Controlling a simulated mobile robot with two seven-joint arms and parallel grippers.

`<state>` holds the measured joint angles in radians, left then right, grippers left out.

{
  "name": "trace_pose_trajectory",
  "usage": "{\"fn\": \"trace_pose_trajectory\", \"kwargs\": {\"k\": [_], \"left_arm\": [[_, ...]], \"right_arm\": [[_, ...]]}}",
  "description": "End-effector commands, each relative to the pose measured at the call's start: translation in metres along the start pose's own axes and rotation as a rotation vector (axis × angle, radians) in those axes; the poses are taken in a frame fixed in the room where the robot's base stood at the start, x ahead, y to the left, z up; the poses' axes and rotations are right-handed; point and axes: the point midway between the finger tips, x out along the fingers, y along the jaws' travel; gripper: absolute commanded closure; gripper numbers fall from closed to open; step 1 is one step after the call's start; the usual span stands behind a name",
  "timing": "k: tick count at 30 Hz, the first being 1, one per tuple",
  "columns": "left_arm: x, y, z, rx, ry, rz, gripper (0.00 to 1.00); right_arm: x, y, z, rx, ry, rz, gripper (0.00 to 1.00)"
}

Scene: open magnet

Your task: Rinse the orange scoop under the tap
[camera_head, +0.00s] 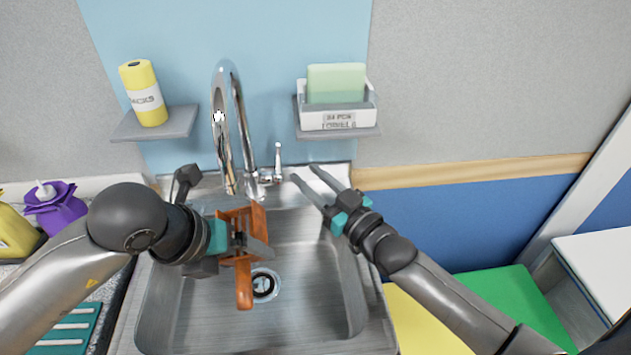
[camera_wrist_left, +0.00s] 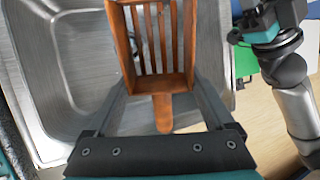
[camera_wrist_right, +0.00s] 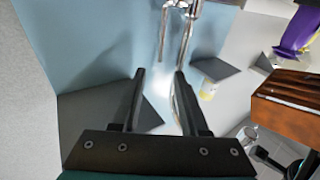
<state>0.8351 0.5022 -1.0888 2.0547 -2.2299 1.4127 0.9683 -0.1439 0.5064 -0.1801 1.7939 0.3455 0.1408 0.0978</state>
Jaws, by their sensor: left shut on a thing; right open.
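The orange scoop (camera_head: 244,285) has a slatted box and a short handle. My left gripper (camera_head: 238,243) is shut on it and holds it above the sink, the handle toward the sink's front. In the left wrist view the scoop (camera_wrist_left: 150,45) sits between the two fingers. The chrome tap (camera_head: 236,110) arches at the back of the sink, its neck just behind the scoop; I cannot tell whether water runs. Its small lever (camera_head: 278,165) stands upright at right. My right gripper (camera_head: 305,174) is open and empty, right of the lever and apart from it.
The steel sink (camera_head: 325,285) is empty around its drain (camera_head: 264,285). A shelf at left holds a yellow canister (camera_head: 143,92); one at right holds a white caddy (camera_head: 338,117) with a green sponge.

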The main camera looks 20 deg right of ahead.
Motion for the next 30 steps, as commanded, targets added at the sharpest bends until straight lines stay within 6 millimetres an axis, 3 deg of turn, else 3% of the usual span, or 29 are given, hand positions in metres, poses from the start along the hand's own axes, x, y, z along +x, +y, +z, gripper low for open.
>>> {"fn": "trace_pose_trajectory", "kwargs": {"k": [7, 30], "left_arm": [[-0.0001, 0.0, 0.0002, 0.0, -0.001, 0.0, 0.69], [-0.0001, 0.0, 0.0002, 0.0, -0.001, 0.0, 0.69]], "right_arm": [[-0.0137, 0.0001, 0.0, 0.0, 0.0, 0.0, 0.56], [-0.0139, 0.0, -0.0002, 0.0, 0.0, 0.0, 0.56]]}}
